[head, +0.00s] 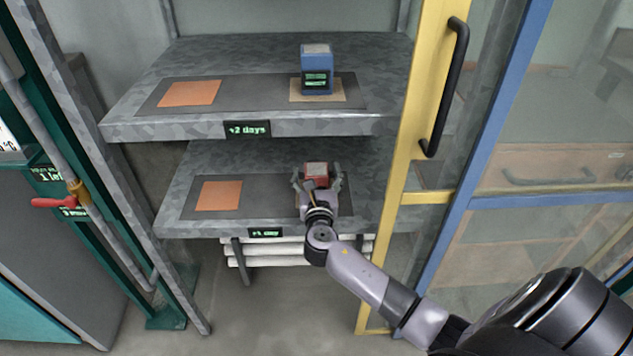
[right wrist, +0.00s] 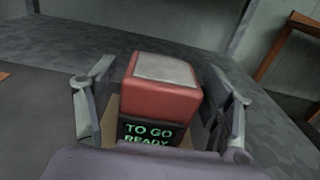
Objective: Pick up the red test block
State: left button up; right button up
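The red test block (head: 316,170) stands on the lower shelf, on the right part of a dark mat. In the right wrist view the block (right wrist: 160,95) has a pale top and a dark label reading "TO GO READY" in green. My right gripper (head: 317,182) is at the block. Its two fingers stand on either side of the block, and in the right wrist view (right wrist: 160,110) gaps show between the fingers and the block's sides. The gripper is open. The block's lower part is hidden by the gripper. My left gripper is not in view.
A blue block (head: 317,73) stands on the upper shelf (head: 240,55), above the lower shelf (head: 270,157). Orange squares lie on both shelves (head: 190,93) (head: 219,195). A yellow-framed door with a black handle (head: 447,90) is at the right. A grey post stands at the left.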

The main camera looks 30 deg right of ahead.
jog(key=c, duration=1.6)
jog(key=shift+c, duration=0.4)
jog(key=shift+r, duration=0.15)
